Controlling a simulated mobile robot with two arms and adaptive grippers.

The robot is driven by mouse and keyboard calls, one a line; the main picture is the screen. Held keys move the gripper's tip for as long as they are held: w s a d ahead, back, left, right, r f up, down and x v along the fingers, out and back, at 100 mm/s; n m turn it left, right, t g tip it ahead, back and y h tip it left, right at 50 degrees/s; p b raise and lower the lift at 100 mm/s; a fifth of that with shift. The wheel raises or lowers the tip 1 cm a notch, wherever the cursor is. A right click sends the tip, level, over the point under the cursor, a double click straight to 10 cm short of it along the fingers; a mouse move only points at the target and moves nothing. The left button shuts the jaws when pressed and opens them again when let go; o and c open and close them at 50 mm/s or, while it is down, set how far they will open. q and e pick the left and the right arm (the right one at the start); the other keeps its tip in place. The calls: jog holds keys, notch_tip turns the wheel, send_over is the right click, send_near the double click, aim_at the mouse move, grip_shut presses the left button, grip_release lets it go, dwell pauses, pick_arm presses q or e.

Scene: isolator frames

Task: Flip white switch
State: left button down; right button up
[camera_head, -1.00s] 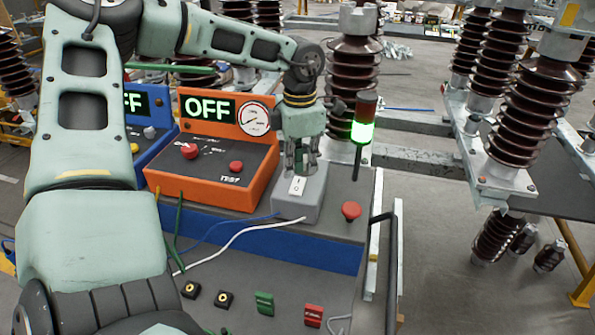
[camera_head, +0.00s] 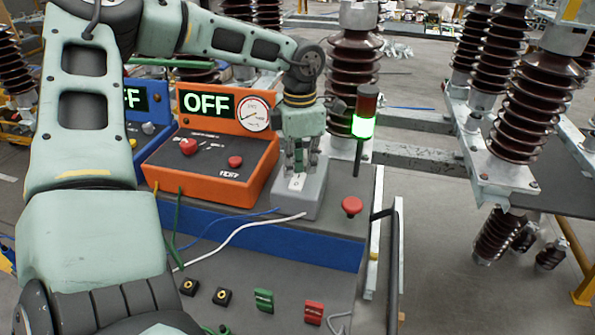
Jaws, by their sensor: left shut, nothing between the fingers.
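The white switch (camera_head: 296,183) sits on top of a small grey box (camera_head: 306,201) on the console. Its upper part is covered by my left gripper, so I cannot tell which way it is tipped. My left gripper (camera_head: 298,172) is shut and empty. It points down with its fingertips at the switch; whether they touch it I cannot tell. My right gripper is not in view.
An orange test box (camera_head: 210,166) with an OFF display stands left of the grey box. A red button (camera_head: 351,206) and a signal lamp (camera_head: 363,127) lit green stand to the right. Cables (camera_head: 235,233) lie in front. Large brown insulators (camera_head: 525,110) stand at the right.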

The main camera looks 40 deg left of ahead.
aim_at(299, 174)
pick_arm(q)
jog(key=shift+s+f+b, duration=0.1)
jog(key=shift+f+b, duration=0.4)
jog(key=shift+r, duration=0.2)
jog(key=shift+r+p, duration=0.45)
jog(key=shift+r, duration=0.1)
jog(key=shift+r+p, duration=1.25)
jog(key=shift+r, duration=1.55)
